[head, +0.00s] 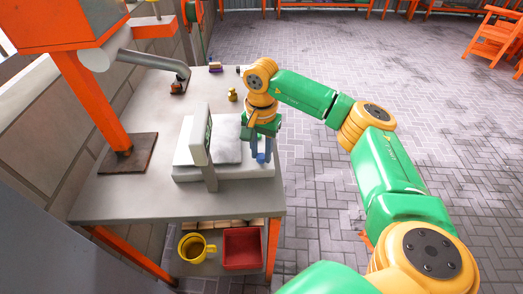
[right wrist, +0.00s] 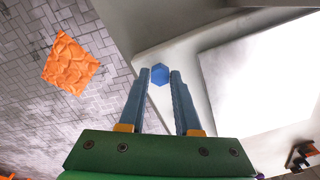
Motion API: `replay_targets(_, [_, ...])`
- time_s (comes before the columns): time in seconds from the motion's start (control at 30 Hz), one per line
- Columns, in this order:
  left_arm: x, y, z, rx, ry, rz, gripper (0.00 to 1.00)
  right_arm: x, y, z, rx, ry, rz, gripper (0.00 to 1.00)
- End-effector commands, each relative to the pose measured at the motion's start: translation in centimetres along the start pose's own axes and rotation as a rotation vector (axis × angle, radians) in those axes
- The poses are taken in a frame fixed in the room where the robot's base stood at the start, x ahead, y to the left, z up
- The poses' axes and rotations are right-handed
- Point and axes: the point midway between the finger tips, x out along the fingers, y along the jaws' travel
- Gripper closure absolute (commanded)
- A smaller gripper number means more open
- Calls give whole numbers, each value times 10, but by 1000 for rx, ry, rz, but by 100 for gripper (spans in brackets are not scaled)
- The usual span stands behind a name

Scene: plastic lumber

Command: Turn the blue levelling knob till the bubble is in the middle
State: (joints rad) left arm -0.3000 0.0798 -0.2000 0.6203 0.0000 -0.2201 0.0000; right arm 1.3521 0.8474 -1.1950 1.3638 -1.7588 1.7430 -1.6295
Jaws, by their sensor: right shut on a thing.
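The blue levelling knob (right wrist: 159,75) shows as a small hexagon at the corner of the white scale in the right wrist view. The scale (head: 183,172) stands on the grey table in the head view, with a pale square plate on top and an upright display post (head: 200,140). My right gripper (head: 262,157) is at the scale's right side, fingers pointing down. In the right wrist view its blue fingertips (right wrist: 160,75) are on either side of the knob, shut on it. The knob is hard to separate from the fingers in the head view. No bubble can be made out in either view. My left gripper is out of view.
The grey table (head: 130,205) has an orange post (head: 90,95) at left. A small yellow object (head: 232,94) and a purple-orange item (head: 215,67) are at the back. Open floor lies right.

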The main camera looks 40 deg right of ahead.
Motion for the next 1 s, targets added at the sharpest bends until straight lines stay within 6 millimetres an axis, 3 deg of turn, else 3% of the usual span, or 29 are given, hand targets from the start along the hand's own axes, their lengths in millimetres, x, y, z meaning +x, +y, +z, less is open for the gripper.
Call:
replay_targets(0.27, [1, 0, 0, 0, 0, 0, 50, 2, 1, 1, -2, -4, 6, 100])
replay_targets(0.3, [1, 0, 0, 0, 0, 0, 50, 2, 1, 1, -2, -5, 6, 63])
replay_targets(0.4, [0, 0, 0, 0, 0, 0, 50, 2, 1, 1, -2, -4, 5, 38])
replay_targets(0.73, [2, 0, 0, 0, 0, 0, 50, -4, 0, 0, 0, -1, 0, 38])
replay_targets(1.0, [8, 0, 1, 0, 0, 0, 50, -58, -1, 1, -2, -1, 1, 38])
